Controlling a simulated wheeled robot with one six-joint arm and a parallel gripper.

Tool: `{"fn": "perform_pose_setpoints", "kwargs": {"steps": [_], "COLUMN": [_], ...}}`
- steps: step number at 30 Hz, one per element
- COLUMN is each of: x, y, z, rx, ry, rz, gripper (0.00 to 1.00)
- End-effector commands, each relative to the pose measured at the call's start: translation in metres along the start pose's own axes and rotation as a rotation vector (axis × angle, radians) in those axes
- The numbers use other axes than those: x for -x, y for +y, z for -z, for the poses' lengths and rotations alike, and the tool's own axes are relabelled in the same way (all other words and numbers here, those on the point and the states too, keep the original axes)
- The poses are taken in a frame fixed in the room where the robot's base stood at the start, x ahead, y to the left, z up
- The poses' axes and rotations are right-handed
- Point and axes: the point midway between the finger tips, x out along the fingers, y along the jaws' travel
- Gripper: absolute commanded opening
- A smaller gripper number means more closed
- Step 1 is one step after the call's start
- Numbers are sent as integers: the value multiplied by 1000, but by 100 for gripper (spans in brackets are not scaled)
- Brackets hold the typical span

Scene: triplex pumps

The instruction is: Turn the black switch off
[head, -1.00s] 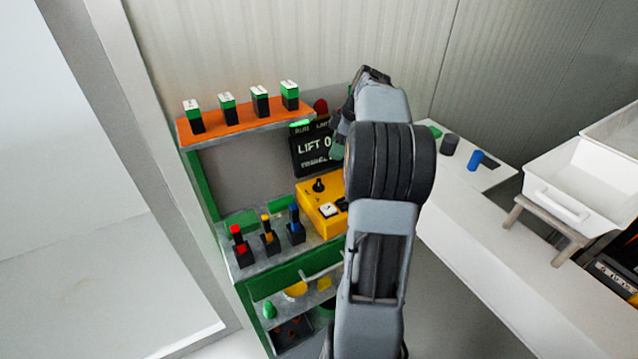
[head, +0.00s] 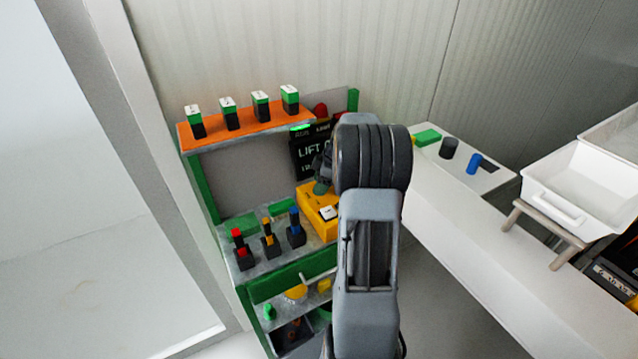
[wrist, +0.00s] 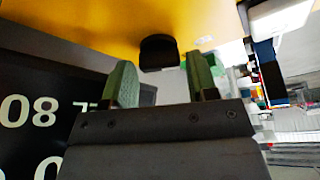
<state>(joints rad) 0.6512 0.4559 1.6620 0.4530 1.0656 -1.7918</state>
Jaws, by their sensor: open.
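The black switch (wrist: 158,52) is a dark knob on the yellow box (wrist: 90,22) in the wrist view. It shows just beyond and between my fingertips, with no clear contact. My gripper (wrist: 161,82) is open, its two green-padded fingers apart with nothing held. In the head view my gripper (head: 322,180) is low over the back of the yellow box (head: 312,207), and it and my arm hide the black switch there. A white switch (head: 328,212) sits nearer the front of the box.
A dark display (head: 303,160) stands right behind the box. Red, yellow and blue-topped levers (head: 295,232) stand to the left. An orange shelf (head: 245,128) with several green-black blocks is above. A white table (head: 450,220) is to the right.

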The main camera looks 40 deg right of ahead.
Motion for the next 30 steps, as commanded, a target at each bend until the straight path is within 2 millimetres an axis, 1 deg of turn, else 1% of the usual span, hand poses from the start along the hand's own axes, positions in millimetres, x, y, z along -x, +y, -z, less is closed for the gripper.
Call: {"fn": "perform_pose_setpoints", "kwargs": {"steps": [4,12,23,24,30], "x": [-5,-6,-6,-6,-7], "y": [0,0,0,-2,-1], "z": [0,0,0,2,0], "rx": [0,0,0,0,-24], "ry": [0,0,-1,0,0], "rz": [1,1,0,0,-10], "gripper": [53,53,19,19,19]}}
